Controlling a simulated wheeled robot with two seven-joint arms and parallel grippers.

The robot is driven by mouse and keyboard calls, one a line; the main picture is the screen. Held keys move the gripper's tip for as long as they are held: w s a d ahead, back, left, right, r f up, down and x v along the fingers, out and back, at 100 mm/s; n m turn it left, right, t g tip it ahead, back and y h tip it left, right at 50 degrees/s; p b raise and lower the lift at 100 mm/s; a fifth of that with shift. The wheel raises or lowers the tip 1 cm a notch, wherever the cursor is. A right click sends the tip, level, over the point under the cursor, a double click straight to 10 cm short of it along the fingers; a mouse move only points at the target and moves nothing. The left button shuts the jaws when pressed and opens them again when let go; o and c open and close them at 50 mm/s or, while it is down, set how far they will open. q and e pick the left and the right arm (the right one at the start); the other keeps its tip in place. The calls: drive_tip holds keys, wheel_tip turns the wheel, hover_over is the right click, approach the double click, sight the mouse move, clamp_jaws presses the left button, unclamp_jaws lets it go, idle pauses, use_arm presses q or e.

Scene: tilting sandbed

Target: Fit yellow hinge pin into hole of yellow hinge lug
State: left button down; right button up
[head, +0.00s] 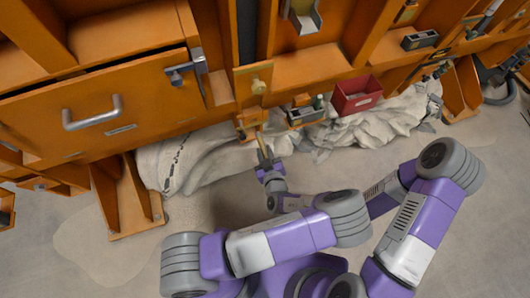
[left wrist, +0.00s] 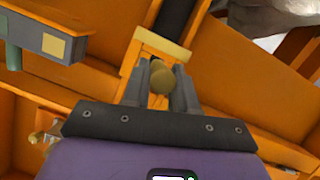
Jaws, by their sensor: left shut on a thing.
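My left gripper (head: 265,157) is low in front of the orange frame in the head view. It is shut on the yellow hinge pin (head: 261,141), which points up toward the frame. In the left wrist view the pin's rounded tan end (left wrist: 161,80) shows between the two grey fingers (left wrist: 158,88). A yellow-orange bracket (head: 248,119), seemingly the hinge lug, is just above the pin tip. A yellow part (left wrist: 158,43) shows behind the fingers in the left wrist view. I cannot tell whether the pin touches the lug, and its hole is hidden. My right gripper is not visible.
A drawer with a grey handle (head: 92,115) is at the left. A red bin (head: 357,95) and a dark grey box (head: 306,115) are to the right. Pale rubble (head: 385,118) lies below the frame.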

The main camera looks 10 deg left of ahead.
sight(261, 144)
use_arm(q)
drive_tip(key=shift+w+a+r, duration=0.2)
drive_tip(key=shift+w+a, duration=0.4)
drive_tip(key=shift+w, duration=0.35)
drive_tip(key=shift+w+a+r, duration=0.2)
drive_tip(key=shift+w+a, duration=0.4)
drive_tip(key=shift+w, duration=0.3)
drive_tip(key=shift+b, duration=0.35)
drive_tip(key=shift+w+a+r+b, duration=0.2)
drive_tip(key=shift+w+a, duration=0.35)
drive_tip(key=shift+w, duration=0.25)
drive_tip(key=shift+w+a+r+b, duration=0.1)
drive_tip(key=shift+w+a+r, duration=0.05)
drive_tip(key=shift+w+a, duration=0.55)
drive_tip(key=shift+w+a+r+b, duration=0.15)
drive_tip(key=shift+w+a, duration=0.25)
drive_tip(key=shift+w, duration=0.5)
drive_tip(key=shift+w+r, duration=0.1)
drive_tip(key=shift+r, duration=0.05)
idle(0.4)
